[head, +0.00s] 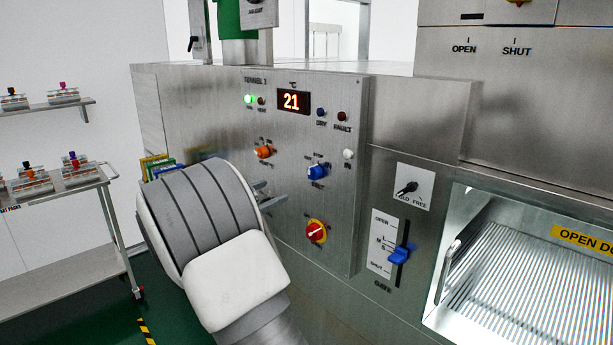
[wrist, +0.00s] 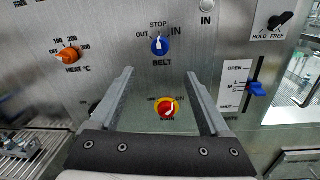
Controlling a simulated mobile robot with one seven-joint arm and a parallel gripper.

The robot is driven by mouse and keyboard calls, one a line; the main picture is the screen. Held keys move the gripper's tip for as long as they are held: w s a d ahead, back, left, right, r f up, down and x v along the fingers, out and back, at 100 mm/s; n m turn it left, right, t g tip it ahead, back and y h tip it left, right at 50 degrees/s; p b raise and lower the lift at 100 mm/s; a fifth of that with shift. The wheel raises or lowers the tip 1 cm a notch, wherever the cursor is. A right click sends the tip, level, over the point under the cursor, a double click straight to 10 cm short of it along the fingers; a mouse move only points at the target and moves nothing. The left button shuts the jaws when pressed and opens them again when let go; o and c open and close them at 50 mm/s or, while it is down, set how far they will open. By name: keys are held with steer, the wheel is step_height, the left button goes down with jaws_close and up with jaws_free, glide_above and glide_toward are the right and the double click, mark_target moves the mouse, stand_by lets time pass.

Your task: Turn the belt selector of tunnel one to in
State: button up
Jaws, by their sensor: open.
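The belt selector (wrist: 160,45) is a blue knob on the steel panel, labelled BELT, with OUT at left, STOP at top and IN at right. Its white pointer looks roughly upright, towards STOP. In the head view the blue selector (head: 317,172) is right of my gripper and not covered. My gripper (wrist: 160,76) is open and empty. In the wrist view its two fingers reach towards the panel, their tips below the selector and to either side of it. In the head view the gripper (head: 271,194) is partly hidden behind my wrist. It appears apart from the knob.
An orange heat knob (wrist: 69,55) is left of the selector. A red main switch on yellow (wrist: 167,108) is below it, between the fingers in view. A blue gate slider (head: 401,255) and a black hold/free knob (head: 407,189) are to the right.

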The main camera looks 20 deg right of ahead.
mark_target(310, 175)
steer(key=p+x, duration=0.1)
steer(key=x, duration=1.3)
steer(key=shift+d, duration=0.25)
steer(key=shift+w, duration=0.1)
jaws_close()
